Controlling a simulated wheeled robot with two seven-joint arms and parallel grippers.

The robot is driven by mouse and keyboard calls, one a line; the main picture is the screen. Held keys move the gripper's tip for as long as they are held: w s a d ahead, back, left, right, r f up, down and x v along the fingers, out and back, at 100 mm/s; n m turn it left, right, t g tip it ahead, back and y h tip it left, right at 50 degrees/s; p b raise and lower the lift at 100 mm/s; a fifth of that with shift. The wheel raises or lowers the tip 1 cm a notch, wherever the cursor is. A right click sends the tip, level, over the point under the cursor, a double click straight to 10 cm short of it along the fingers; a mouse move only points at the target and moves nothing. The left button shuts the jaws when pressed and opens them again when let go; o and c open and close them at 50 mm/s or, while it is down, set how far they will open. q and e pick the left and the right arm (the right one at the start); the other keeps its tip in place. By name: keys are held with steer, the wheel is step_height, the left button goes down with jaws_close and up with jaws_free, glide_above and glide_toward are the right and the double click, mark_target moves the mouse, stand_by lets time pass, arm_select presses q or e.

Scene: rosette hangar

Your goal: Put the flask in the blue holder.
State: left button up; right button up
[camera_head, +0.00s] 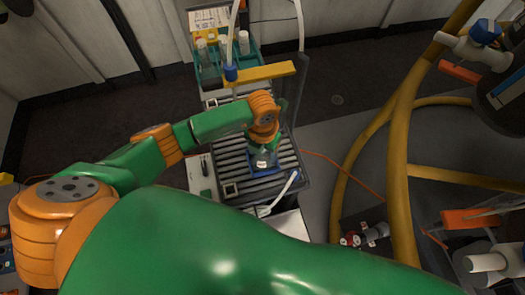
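The flask (264,159) is a small clear, greyish vessel at the centre of the camera_head view. It stands over the blue holder (252,168), whose blue edges show around its base on a grey slatted rack. I cannot tell whether it is fully seated. My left gripper (264,143) comes down from above at the flask's top. The orange wrist hides most of the fingers and the flask's neck, so I cannot see whether they are closed on it. My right gripper is not in view.
A teal tray (211,78) with white-capped bottles stands behind the rack (232,158). A yellow bar (260,74) and pale tubes rise near it. Thick yellow pipes (399,150) curve at the right. A white device (202,175) lies left of the rack.

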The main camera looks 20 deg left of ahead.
arm_select(q)
steer(key=shift+o, duration=1.2)
steer(key=shift+r, duration=0.35)
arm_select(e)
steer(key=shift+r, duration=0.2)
arm_select(q)
step_height(320, 180, up, 12)
steer(key=shift+f+p, duration=0.2)
steer(key=shift+p, duration=0.35)
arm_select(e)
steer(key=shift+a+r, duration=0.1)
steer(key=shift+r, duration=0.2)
